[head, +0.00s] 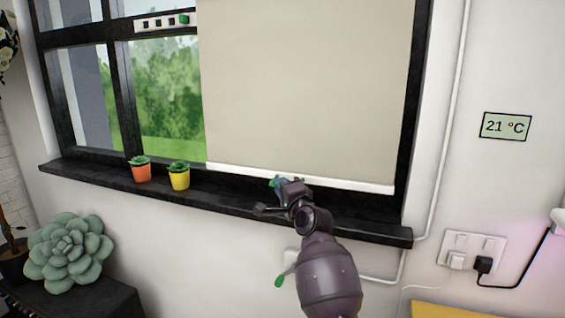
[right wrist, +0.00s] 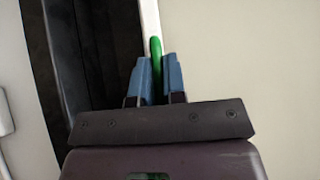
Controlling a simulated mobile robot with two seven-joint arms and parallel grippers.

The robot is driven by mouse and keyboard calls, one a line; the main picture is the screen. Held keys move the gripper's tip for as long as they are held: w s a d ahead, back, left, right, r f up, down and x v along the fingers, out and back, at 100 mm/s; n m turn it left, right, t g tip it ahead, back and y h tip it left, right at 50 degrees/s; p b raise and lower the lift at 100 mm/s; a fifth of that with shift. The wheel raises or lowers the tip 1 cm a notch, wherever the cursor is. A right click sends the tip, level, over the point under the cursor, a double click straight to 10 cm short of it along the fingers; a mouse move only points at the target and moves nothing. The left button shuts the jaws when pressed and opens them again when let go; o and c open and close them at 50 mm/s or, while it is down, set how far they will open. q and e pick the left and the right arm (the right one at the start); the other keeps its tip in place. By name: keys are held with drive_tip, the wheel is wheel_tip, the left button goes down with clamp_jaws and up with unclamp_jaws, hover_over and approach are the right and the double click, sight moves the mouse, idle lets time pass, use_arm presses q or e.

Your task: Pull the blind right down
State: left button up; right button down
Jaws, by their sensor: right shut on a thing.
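The beige blind (head: 305,85) covers the right part of the window and hangs almost to the sill. Its white bottom bar (head: 350,184) is a little above the black sill, with dark frame showing below. My right gripper (head: 277,184) is at the bar, left of its middle. In the right wrist view, its blue fingers (right wrist: 157,78) are shut on a green pull tab (right wrist: 156,48) on the white bar (right wrist: 147,15). The fingers hide part of the tab. My left gripper is not in view.
An orange pot (head: 141,173) and a yellow pot (head: 180,180) stand on the sill (head: 100,178), left of my gripper. Sockets with plugs (head: 470,255) and a 21 °C display (head: 506,126) are on the right wall. A large succulent (head: 68,255) is at lower left.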

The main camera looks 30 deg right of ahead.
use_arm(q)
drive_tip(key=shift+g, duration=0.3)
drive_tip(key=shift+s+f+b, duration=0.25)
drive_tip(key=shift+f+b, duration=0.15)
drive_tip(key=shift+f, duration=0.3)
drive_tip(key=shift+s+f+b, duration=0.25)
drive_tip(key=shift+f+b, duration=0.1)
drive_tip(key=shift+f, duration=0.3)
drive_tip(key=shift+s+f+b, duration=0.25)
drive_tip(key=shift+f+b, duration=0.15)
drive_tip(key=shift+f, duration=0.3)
use_arm(e)
wheel_tip(320, 180, down, 8)
drive_tip(key=shift+f, duration=0.1)
drive_tip(key=c, duration=1.2)
unclamp_jaws()
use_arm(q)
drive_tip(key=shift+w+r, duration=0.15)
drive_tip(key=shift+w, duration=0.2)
use_arm(e)
drive_tip(key=shift+s, duration=0.1)
